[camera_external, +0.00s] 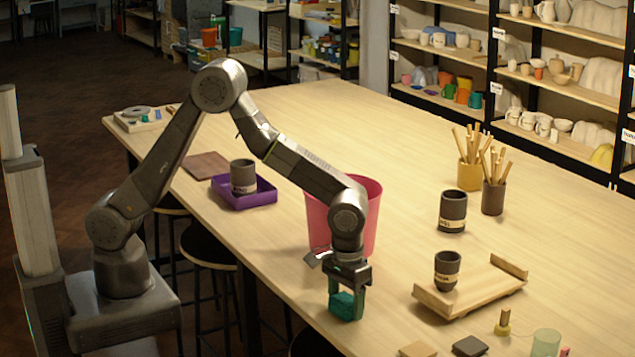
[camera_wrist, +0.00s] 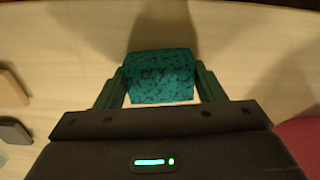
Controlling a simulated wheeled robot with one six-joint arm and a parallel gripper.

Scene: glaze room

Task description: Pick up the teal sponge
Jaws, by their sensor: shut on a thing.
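The teal sponge (camera_external: 343,306) is a small speckled block near the table's front edge in the external view. My gripper (camera_external: 347,290) points down over it, with its fingers on either side of the sponge. In the wrist view the sponge (camera_wrist: 160,76) sits between the two green fingers (camera_wrist: 160,88), which touch its left and right sides. The gripper is shut on the sponge. I cannot tell whether the sponge's underside touches the table.
A pink bin (camera_external: 371,215) stands close behind my gripper. A wooden board (camera_external: 490,293) with a dark cup (camera_external: 447,271) is to the right. A purple tray (camera_external: 262,196) holding another dark cup lies to the left. Small blocks (camera_external: 469,346) lie at the front right.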

